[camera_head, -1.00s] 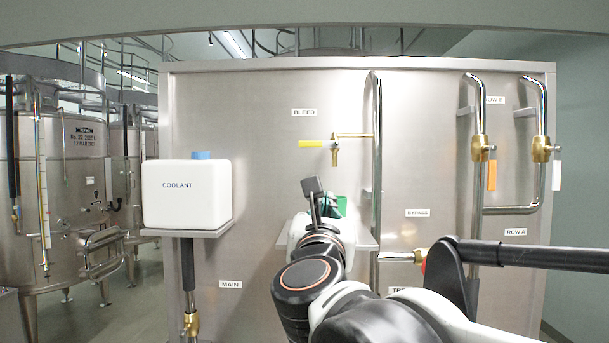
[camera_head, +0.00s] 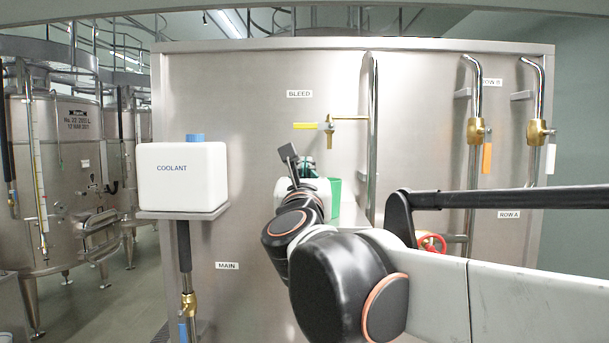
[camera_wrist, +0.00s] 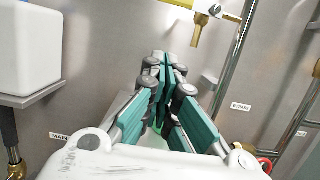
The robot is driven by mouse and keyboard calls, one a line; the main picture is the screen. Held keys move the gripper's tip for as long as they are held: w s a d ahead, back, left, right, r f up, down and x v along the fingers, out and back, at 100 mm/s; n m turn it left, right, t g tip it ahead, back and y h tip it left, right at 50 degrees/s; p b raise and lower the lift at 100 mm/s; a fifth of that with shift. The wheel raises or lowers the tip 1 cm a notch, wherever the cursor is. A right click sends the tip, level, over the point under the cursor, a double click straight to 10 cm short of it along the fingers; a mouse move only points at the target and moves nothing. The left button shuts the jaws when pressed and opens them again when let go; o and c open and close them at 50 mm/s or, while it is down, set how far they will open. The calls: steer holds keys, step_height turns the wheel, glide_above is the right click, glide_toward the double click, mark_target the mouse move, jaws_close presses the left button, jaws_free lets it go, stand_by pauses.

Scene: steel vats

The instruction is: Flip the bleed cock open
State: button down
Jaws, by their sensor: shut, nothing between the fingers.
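The bleed cock (camera_head: 330,133) is a small brass valve under the BLEED label (camera_head: 299,94) on the steel panel. Its yellow lever (camera_head: 306,126) lies level, pointing left. In the wrist view the brass cock (camera_wrist: 201,22) is at the top, right of centre, and the lever's end (camera_wrist: 180,3) is cut by the top edge. My gripper (camera_wrist: 165,62) shows its teal fingers shut together and empty, below and left of the cock in that view, apart from it. In the head view my arm hides most of the gripper, below the lever.
A white COOLANT tank (camera_head: 183,178) stands on a shelf at left. A vertical steel pipe (camera_head: 372,150) runs just right of the cock. Valves with orange (camera_head: 487,158) and white (camera_head: 551,158) levers are at right. A red handwheel (camera_head: 432,243) is partly behind my arm.

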mark_target(315, 126)
steer(key=w+r+p, duration=0.2)
steer(key=w+r, duration=0.1)
steer(key=r, duration=0.2)
steer(key=shift+w, duration=0.3)
steer(key=shift+d, duration=0.1)
